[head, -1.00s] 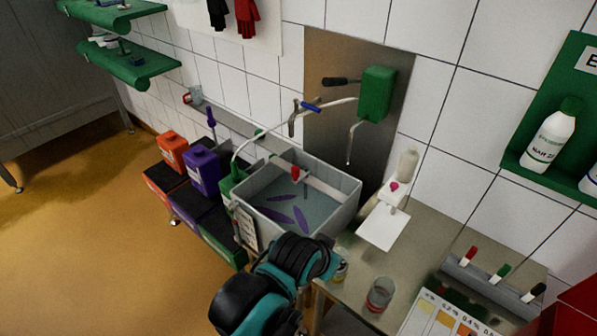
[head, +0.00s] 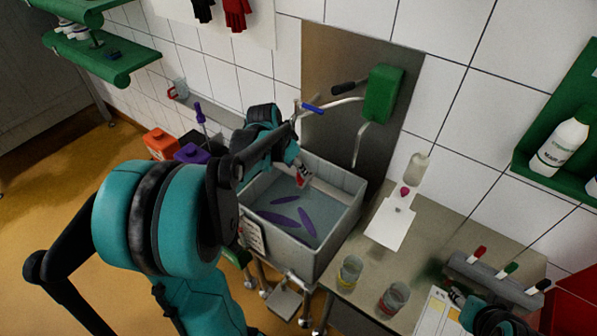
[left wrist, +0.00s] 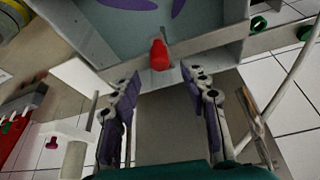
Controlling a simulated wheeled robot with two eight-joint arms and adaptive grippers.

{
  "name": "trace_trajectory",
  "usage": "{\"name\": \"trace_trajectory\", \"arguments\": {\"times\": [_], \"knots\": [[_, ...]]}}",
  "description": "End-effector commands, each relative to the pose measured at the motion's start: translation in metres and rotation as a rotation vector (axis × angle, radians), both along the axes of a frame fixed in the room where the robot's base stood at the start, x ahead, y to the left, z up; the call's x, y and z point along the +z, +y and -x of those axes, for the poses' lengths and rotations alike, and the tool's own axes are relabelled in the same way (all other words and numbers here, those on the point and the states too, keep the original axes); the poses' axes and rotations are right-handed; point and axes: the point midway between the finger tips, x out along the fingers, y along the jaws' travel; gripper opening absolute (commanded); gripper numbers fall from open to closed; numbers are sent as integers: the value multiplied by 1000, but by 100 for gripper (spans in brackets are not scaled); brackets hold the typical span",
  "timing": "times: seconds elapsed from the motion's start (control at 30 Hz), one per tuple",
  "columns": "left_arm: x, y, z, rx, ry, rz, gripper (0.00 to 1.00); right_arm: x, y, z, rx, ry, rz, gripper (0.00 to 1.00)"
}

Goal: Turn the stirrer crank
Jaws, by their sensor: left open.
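The stirrer's red crank knob (left wrist: 160,55) stands upright at the near wall of the grey vat in the left wrist view. In the head view the red knob (head: 300,180) is partly hidden by my left gripper (head: 304,171). The vat (head: 345,215) holds pale liquid with several purple paddles (head: 285,220). My left gripper (left wrist: 160,88) is open, its two purple-padded fingers pointing toward the knob, which appears just beyond the gap between them. No contact shows. My right gripper (head: 456,291) is partly in view at the lower right; its fingers are too small to read.
A green wall box (head: 384,92) with a bent pipe and a black lever hangs behind the vat. The steel counter (head: 440,215) at right carries two glass jars (head: 349,271) and a white card (head: 390,225). Orange and purple containers (head: 161,144) stand left of the vat.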

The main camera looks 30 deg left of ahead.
Motion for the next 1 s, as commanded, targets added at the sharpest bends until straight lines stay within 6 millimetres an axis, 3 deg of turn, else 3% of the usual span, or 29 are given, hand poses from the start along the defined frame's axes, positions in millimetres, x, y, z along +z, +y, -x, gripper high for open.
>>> {"name": "trace_trajectory", "arguments": {"times": [0.1,0.3,0.7,0.87,1.0], "knots": [[-23,-2,-8,-1,0,-1,44,-9,0,0,0,0,0,40],[-48,-5,-19,0,-1,-1,44,-16,0,0,0,0,0,40],[-55,-6,-22,1,-1,0,44,-17,0,0,0,0,0,40],[-55,-6,-22,1,-1,0,2,-18,0,0,0,0,0,40],[-55,-6,-22,1,-1,0,0,-18,0,0,0,0,0,40]]}}
